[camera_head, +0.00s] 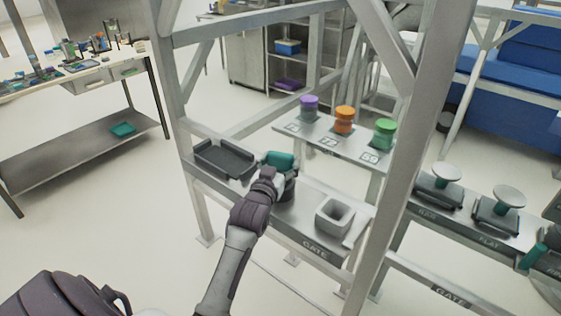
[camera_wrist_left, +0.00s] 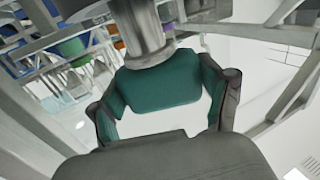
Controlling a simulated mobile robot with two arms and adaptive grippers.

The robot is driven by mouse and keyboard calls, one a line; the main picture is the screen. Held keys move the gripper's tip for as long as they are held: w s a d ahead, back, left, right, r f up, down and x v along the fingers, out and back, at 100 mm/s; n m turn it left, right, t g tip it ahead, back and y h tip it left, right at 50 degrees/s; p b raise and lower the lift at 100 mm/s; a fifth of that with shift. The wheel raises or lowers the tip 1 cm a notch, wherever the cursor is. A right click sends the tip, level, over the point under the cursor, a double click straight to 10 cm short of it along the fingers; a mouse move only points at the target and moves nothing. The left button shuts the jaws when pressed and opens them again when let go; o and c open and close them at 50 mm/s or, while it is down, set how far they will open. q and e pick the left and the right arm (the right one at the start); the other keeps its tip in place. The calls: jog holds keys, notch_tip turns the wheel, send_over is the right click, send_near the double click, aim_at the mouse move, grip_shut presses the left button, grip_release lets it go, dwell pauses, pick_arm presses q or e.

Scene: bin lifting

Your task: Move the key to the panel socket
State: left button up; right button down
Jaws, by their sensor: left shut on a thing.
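A grey cylindrical shaft (camera_wrist_left: 140,32) extends from the teal part in the left wrist view. In the head view the teal part (camera_head: 279,159) shows just past my fingers, above a dark piece; whether they touch is unclear. A light grey square block with an open hollow (camera_head: 334,216), seemingly the panel socket, stands on the shelf to the right of my gripper. My right gripper is not in view.
A dark, empty tray (camera_head: 224,159) sits on the shelf left of my gripper. Frame posts (camera_head: 406,150) rise on both sides. Purple (camera_head: 309,106), orange (camera_head: 344,119) and green (camera_head: 384,132) canisters stand behind. Mushroom-shaped pieces (camera_head: 446,172) sit at right.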

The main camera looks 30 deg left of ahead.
pick_arm(q)
jog(key=shift+f+b, duration=0.8)
jog(key=shift+f, duration=0.5)
dwell(0.6)
jog(key=o, duration=1.3)
jog(key=shift+c, duration=0.2)
jog(key=shift+r, duration=0.1)
notch_tip(320, 180, up, 9)
jog(key=p, duration=0.9)
